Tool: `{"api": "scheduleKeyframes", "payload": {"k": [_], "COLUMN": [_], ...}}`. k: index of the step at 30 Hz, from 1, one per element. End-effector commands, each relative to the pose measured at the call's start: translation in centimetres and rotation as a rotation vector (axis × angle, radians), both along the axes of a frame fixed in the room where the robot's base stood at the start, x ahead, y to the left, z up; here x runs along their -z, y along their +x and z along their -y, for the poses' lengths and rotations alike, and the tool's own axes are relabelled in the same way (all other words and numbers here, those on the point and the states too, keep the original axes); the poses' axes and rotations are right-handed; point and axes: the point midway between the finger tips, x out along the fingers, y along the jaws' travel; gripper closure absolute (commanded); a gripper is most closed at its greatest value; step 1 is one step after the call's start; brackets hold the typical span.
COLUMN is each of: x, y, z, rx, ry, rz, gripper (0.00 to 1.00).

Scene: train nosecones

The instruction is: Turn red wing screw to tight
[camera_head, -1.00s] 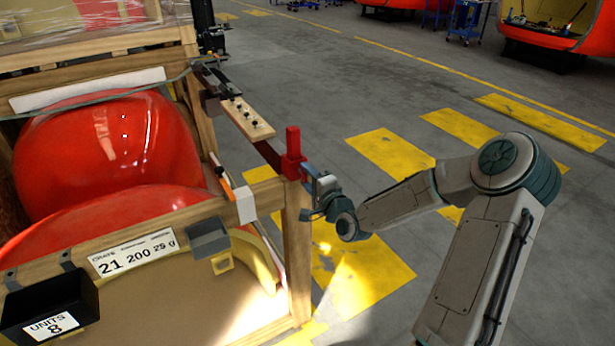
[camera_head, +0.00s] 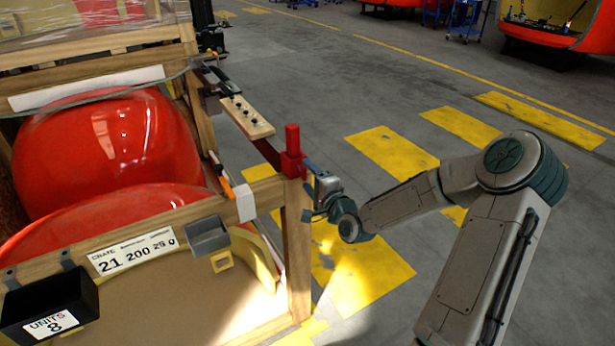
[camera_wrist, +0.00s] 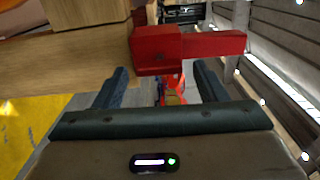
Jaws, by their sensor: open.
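A red clamp bracket (camera_head: 291,158) sits on the corner post of the wooden crate. In the wrist view the red bracket (camera_wrist: 160,50) lies just ahead of my gripper, with a red bar reaching right. My gripper (camera_head: 309,191) is at the right side of the post, just below the bracket. Its two blue-grey fingers are apart in the wrist view (camera_wrist: 162,82). A small bright red-orange piece (camera_wrist: 173,90) shows between them, partly hidden by the palm; it may be the wing screw, but I cannot tell its angle or whether the fingers touch it. The screw is not clear in the head view.
The wooden crate (camera_head: 298,250) holds large red nosecones (camera_head: 110,150). A black bin (camera_head: 50,305) and a grey box (camera_head: 207,236) hang on its front rail. A wooden strip (camera_head: 246,117) lies behind the bracket. The floor to the right is open.

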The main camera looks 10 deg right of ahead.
Motion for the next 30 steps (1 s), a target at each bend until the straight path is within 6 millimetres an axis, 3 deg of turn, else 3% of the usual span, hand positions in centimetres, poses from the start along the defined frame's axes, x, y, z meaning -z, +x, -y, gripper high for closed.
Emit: {"api": "scheduleKeyframes", "payload": {"k": [15,21,30], "x": [0.0,0.0,0.0], "y": [-9.9,-11.7,-12.1], "z": [3.2,3.9,3.9], "rx": [0.002,0.002,0.0], "ry": [0.0,0.001,0.001], "rz": [-0.002,-0.001,0.0], "gripper": [0.35,0.35,0.35]}}
